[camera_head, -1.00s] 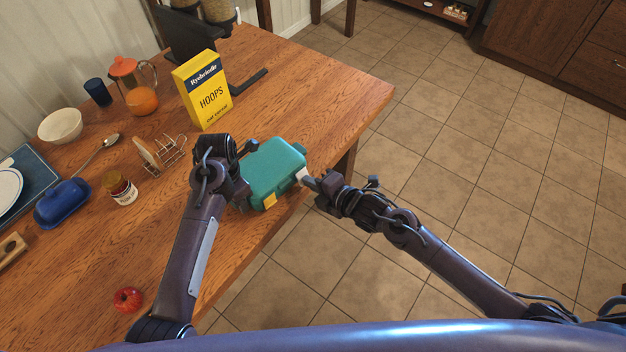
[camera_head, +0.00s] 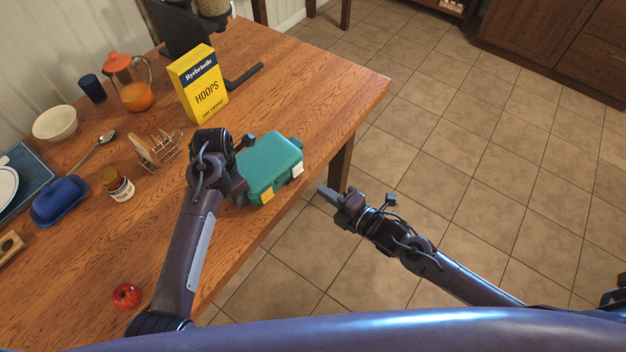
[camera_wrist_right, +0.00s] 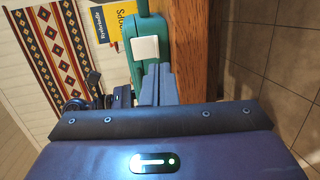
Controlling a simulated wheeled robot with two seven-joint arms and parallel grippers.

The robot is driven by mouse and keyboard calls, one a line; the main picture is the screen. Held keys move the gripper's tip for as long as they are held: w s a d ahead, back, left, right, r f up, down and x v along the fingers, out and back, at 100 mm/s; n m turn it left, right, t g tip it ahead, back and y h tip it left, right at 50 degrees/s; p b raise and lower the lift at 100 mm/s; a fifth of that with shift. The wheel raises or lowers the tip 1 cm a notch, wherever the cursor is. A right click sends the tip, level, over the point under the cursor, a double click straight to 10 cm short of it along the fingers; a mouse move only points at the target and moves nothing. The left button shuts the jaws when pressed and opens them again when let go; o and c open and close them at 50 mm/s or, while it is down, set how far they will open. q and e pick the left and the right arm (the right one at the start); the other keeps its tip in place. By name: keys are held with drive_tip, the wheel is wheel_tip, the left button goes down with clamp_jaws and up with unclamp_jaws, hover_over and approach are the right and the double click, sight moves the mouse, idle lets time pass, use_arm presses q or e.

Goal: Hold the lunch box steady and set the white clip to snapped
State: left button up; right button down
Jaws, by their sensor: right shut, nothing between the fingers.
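The teal lunch box (camera_head: 268,162) sits on the wooden table near its front right edge. Its white clip (camera_head: 298,170) is on the side facing my right gripper and looks flat against the box; in the right wrist view the clip (camera_wrist_right: 145,48) is a pale square on the teal wall (camera_wrist_right: 137,75). A yellow clip (camera_head: 267,195) is on the front side. My left gripper (camera_head: 240,172) is at the box's left side; its fingers are mostly hidden by its own arm. My right gripper (camera_head: 325,192) is shut and empty, apart from the box, off the table edge.
A yellow cereal box (camera_head: 199,85) stands behind the lunch box. A toast rack (camera_head: 162,150), jar (camera_head: 118,185), blue butter dish (camera_head: 60,200) and red apple (camera_head: 127,296) are to the left. Free space over the tiled floor lies to the right.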

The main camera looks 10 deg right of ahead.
drive_tip(key=f+v, duration=0.1)
drive_tip(key=v, duration=0.6)
drive_tip(key=shift+s+d, duration=0.2)
drive_tip(key=shift+s, duration=0.05)
drive_tip(key=shift+f, duration=0.15)
use_arm(q)
drive_tip(key=o, duration=1.2)
drive_tip(key=shift+o, duration=0.2)
